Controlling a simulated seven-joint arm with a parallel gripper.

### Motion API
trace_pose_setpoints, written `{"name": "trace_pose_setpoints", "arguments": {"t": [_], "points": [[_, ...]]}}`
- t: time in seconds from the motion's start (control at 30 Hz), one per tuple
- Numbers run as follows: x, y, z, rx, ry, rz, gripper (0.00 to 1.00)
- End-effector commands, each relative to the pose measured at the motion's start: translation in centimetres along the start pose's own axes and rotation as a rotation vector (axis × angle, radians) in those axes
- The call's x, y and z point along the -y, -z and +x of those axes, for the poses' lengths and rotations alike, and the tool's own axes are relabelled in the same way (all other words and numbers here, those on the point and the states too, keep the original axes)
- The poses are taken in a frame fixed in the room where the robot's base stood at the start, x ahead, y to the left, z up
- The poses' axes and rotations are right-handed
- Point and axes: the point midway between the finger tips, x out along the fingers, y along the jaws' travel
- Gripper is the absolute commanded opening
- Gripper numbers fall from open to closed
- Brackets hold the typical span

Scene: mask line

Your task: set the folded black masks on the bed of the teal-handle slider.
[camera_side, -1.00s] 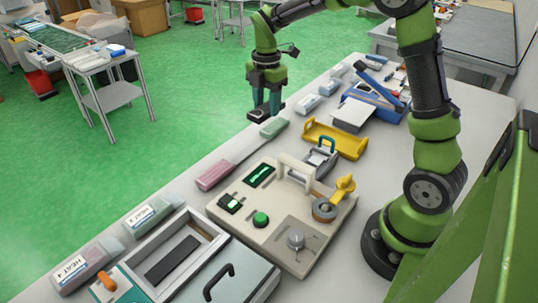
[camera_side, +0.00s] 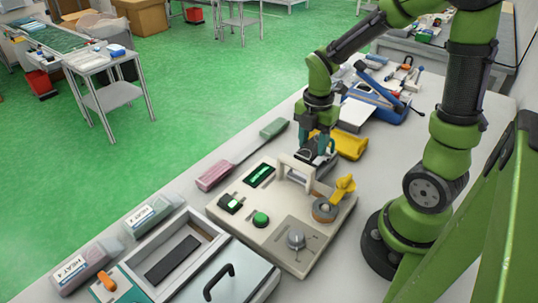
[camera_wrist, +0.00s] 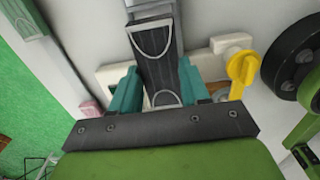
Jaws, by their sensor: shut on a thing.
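My gripper (camera_side: 314,150) is shut on a folded black mask (camera_wrist: 157,60), a dark strip with white ear loops. The mask lies between my teal fingers in the wrist view. In the side view my gripper is low over the grey slider (camera_wrist: 150,7), just behind the cream machine. The slider is mostly hidden by my gripper and the mask. I cannot tell its teal handle apart from my teal fingers. I cannot tell whether the mask touches the bed.
The cream machine (camera_side: 228,198) with a white arch (camera_side: 296,168) and a yellow lever (camera_side: 344,186) stands close in front. A yellow tray (camera_side: 352,146) is just behind. A blue-handled device (camera_side: 382,98) is farther back. An open grey box (camera_side: 200,225) is at the front.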

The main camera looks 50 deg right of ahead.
Motion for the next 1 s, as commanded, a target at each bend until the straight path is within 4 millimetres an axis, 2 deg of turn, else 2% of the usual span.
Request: {"name": "trace_pose_setpoints", "arguments": {"t": [0.3, 0.5, 1.0], "points": [[0.0, 0.0, 2.9, -0.001, 0.003, 0.001, 0.17], [0.0, 0.0, 4.0, 0.000, 0.001, 0.000, 0.17], [0.0, 0.0, 4.5, 0.000, -0.001, 0.000, 0.17]]}}
